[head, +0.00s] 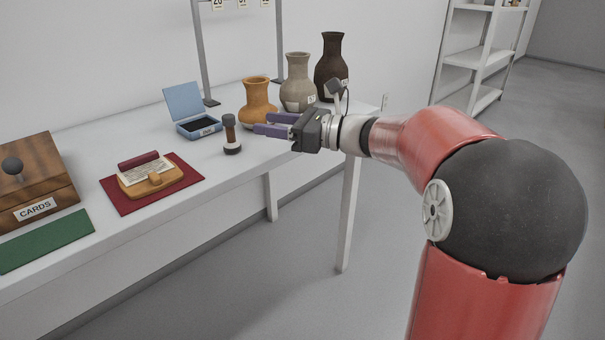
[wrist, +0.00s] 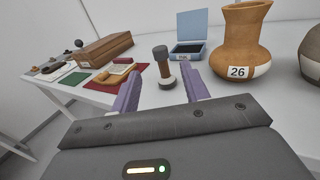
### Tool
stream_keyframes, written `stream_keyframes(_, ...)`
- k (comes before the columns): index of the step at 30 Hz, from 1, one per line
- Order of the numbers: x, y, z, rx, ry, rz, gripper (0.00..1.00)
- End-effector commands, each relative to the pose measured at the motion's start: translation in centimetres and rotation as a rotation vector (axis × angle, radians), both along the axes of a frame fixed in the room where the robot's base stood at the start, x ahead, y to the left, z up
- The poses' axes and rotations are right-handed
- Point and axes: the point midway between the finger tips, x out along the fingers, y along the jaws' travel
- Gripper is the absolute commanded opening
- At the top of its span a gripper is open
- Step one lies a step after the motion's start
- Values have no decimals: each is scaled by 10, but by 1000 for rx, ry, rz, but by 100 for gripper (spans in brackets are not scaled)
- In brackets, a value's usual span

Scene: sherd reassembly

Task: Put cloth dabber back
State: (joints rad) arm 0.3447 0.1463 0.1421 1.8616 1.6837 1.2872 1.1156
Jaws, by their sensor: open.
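The cloth dabber looks to be the small upright tool (head: 231,135) with a brown handle, dark top and pale band near its dark base. It stands on the white table, left of my gripper in the head view. It also shows in the wrist view (wrist: 163,66), beyond and between my fingers. My gripper (head: 262,124) is open and empty, its purple fingers pointing at the dabber with a gap between. In the wrist view the fingertips (wrist: 161,76) are spread on either side of the dabber's line.
An open blue box (head: 197,124) with a dark pad stands behind the dabber. An orange jar (head: 257,100), a grey jar (head: 298,85) and a dark jar (head: 331,62) stand near my gripper. A red mat (head: 122,201), wooden card box (head: 52,170) and green mat (head: 45,241) lie left.

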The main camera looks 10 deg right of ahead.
Motion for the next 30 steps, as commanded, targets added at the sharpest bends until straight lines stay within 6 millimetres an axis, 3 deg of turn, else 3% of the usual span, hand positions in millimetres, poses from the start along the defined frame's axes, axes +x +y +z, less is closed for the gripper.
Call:
stream_keyframes(4, -7, 5, -2, -39, -13, 11, 46)
stream_keyframes(7, -34, 19, -14, -198, -74, 57, 46)
stream_keyframes(10, -84, 34, -39, -493, -205, 154, 46)
stream_keyframes(13, -144, 33, -74, -853, -390, 304, 46)
stream_keyframes(18, -229, -9, -125, -1416, -739, 637, 46)
stream_keyframes(21, -262, -40, -142, -1672, -922, 842, 46)
stream_keyframes(25, -285, -71, -154, -1889, -1088, 1058, 46)
stream_keyframes(30, -295, -88, -159, -1998, -1175, 1191, 46)
